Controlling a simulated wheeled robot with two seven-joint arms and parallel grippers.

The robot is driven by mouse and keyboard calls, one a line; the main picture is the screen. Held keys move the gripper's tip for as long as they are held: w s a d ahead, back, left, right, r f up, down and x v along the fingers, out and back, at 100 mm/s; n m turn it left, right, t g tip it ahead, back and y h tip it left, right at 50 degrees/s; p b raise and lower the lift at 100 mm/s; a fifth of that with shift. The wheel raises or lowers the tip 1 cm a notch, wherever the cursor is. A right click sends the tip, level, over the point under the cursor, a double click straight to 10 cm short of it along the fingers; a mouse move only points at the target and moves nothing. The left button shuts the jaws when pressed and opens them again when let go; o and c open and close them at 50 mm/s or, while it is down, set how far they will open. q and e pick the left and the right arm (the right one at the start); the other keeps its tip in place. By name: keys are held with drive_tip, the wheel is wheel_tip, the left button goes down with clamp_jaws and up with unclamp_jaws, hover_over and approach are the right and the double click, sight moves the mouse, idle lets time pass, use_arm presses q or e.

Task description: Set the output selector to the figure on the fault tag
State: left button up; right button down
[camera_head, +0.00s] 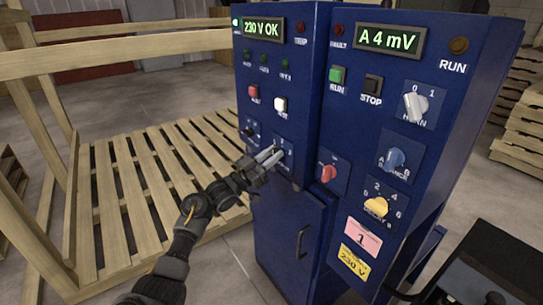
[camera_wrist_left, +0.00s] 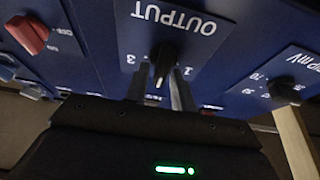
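The output selector is a black knob (camera_wrist_left: 163,60) on a blue plate marked OUTPUT, which appears upside down in the left wrist view. The figures 3 and 1 show on either side of the knob. Its pale pointer mark faces the gripper side, between the two figures. My left gripper (camera_head: 272,156) is at this plate; its fingers (camera_wrist_left: 160,92) are apart, one on each side of the knob's near end. I cannot tell whether they touch it. A pink tag (camera_head: 362,239) low on the cabinet shows what looks like a 1. My right gripper is not visible.
The blue cabinet (camera_head: 275,215) also carries a red knob (camera_head: 328,173), a white knob (camera_head: 415,105), a blue knob (camera_head: 395,158), a yellow knob (camera_head: 376,207) and a yellow 230 V tag (camera_head: 354,262). The displays read 230 V OK and A 4 mV. Wooden pallets (camera_head: 150,165) stand left.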

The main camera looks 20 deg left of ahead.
use_arm(q)
drive_tip(key=shift+r+n+y+p, duration=0.2)
drive_tip(key=shift+n+y+p, duration=0.1)
drive_tip(key=shift+n+p, duration=0.35)
drive_tip(key=n+y+p, duration=0.2)
drive_tip(key=n+p, duration=0.3)
drive_tip(key=n+t+y+p, duration=0.1)
drive_tip(key=n+y+p, duration=0.1)
drive_tip(key=n+p, duration=0.3)
drive_tip(key=n+y+p, duration=0.2)
drive_tip(key=n+p, duration=0.2)
drive_tip(key=n, duration=0.1)
drive_tip(key=shift+w+a+f+t+y+p, duration=0.15)
drive_tip(key=shift+a+f+t+y+p, duration=0.05)
drive_tip(key=shift+f+t+y+p, duration=0.2)
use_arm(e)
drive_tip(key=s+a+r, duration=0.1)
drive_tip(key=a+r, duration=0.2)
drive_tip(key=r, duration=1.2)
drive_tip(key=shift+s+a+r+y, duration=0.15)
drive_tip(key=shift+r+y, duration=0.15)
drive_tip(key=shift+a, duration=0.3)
use_arm(q)
drive_tip(key=o, duration=0.7)
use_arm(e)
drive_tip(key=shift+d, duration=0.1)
